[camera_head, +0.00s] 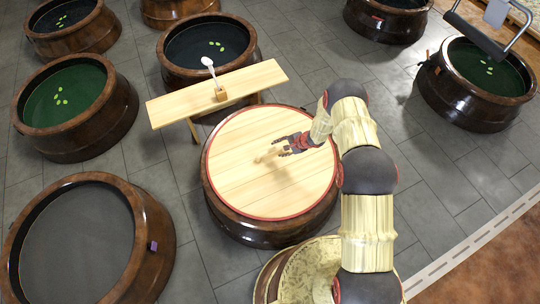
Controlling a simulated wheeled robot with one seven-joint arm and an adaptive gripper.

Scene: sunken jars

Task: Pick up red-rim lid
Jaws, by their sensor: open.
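The red-rim lid (252,185) is a round, pale wooden disc with a thin red edge. It lies flat on top of a brown jar (235,228) in the middle of the head view. A small wooden handle (266,155) stands up near the lid's centre. My gripper (279,148) reaches in from the right, with its fingers close beside the handle. It is open, and I cannot tell whether the fingers touch the handle.
A narrow wooden bench (185,108) stands just behind the lid, bearing a small block (220,94) with a white spoon (209,66). Open brown jars stand around: a green-filled one (62,100) at left, a grey-filled one (80,240) at front left. Grey floor shows at right.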

